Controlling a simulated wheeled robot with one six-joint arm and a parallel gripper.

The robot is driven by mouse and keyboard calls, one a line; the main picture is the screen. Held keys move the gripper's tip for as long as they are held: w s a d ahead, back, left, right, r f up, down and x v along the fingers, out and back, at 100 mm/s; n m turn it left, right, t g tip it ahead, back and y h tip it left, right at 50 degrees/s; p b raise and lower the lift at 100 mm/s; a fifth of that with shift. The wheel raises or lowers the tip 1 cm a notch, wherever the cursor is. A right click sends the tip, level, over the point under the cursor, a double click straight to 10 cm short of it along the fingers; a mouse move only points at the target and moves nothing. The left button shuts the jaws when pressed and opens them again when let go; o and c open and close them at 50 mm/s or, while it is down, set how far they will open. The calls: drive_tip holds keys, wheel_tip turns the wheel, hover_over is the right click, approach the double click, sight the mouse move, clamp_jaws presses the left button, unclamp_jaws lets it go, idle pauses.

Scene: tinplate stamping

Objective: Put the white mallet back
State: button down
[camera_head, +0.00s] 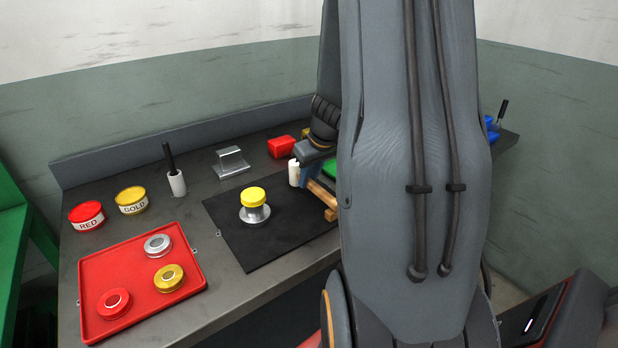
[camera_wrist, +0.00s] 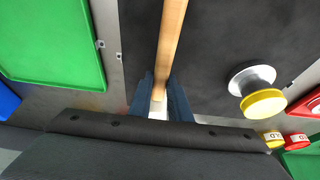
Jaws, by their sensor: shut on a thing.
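The white mallet has a white head (camera_head: 294,173) and a pale wooden handle (camera_head: 322,194). In the head view it is at the right part of the black mat, partly hidden by my arm. My gripper (camera_wrist: 160,98) is shut on the mallet near the head end of the handle. In the wrist view the wooden handle (camera_wrist: 170,40) runs from between the jaws to the top edge, over the black mat (camera_wrist: 215,40). A bit of white shows between the jaws. Whether the mallet touches the mat is not clear.
A metal die with a yellow cap (camera_head: 253,202) stands on the mat. A red tray (camera_head: 135,265) with tins, red and gold tins, a black-handled tool (camera_head: 176,182), a grey metal block (camera_head: 231,163) and a red block (camera_head: 281,147) are left. A green tray (camera_wrist: 50,45) lies beside the mat.

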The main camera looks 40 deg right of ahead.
sight(317, 186)
drive_tip(key=shift+f, duration=0.15)
drive_tip(key=c, duration=1.6)
unclamp_jaws()
drive_tip(key=shift+c, duration=0.2)
drive_tip(key=shift+r, duration=0.4)
drive_tip(key=v, duration=1.1)
drive_tip(key=s+a+f+g, duration=0.1)
drive_tip(key=s+a+f, duration=0.1)
drive_tip(key=a, duration=0.6)
drive_tip(key=s+a+f+g, duration=0.1)
drive_tip(key=s+a+f, duration=0.2)
drive_tip(key=a, duration=0.6)
drive_tip(key=s+a+f+g+b, duration=0.1)
drive_tip(key=s+a+f, duration=0.2)
drive_tip(key=a, duration=0.6)
drive_tip(key=shift+s+a+n, duration=0.2)
drive_tip(key=shift+s+n, duration=0.2)
drive_tip(key=shift+s+a+f, duration=0.15)
drive_tip(key=shift+s+a, duration=0.05)
drive_tip(key=shift+s, duration=0.1)
